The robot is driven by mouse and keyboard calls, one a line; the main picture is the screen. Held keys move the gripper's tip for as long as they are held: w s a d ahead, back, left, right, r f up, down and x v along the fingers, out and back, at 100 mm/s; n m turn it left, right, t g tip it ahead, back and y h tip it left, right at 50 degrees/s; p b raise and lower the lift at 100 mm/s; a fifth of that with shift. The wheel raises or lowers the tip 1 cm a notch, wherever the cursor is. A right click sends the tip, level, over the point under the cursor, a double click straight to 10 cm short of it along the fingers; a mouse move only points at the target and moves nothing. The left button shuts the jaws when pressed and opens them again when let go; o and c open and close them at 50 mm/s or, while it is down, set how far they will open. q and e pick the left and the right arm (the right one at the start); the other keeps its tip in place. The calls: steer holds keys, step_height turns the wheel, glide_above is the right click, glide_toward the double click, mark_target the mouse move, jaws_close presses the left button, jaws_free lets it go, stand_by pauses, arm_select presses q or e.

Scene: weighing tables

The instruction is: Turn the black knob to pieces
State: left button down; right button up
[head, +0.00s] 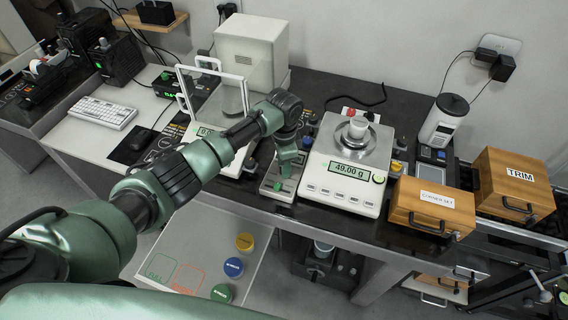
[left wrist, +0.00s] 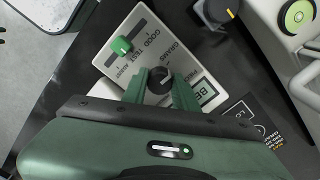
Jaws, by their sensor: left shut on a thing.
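The black knob (left wrist: 158,80) sits on a light grey control panel (left wrist: 118,60) and shows between my green fingers in the left wrist view. My left gripper (left wrist: 160,88) is shut on the knob, one finger on each side. Labels on the panel are partly covered by the fingers, and I cannot tell which mark the knob points at. In the head view the panel (head: 268,186) lies on the dark table left of the scale, and my left gripper (head: 287,168) is over it, hiding the knob. My right gripper is not in view.
A green switch (left wrist: 121,46) is on the same panel. Another balance (head: 205,128) is left. Wooden boxes (head: 432,208) stand farther right.

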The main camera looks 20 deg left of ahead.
arm_select(q)
steer(key=m, duration=0.4)
steer(key=shift+r+m, duration=0.1)
steer(key=shift+m, duration=0.3)
steer(key=m, duration=0.5)
steer(key=shift+w, duration=0.1)
steer(key=shift+m, duration=0.3)
steer(key=c, duration=1.1)
jaws_free()
step_height(320, 180, up, 8)
steer(key=shift+f+b, duration=0.15)
steer(key=shift+b, duration=0.3)
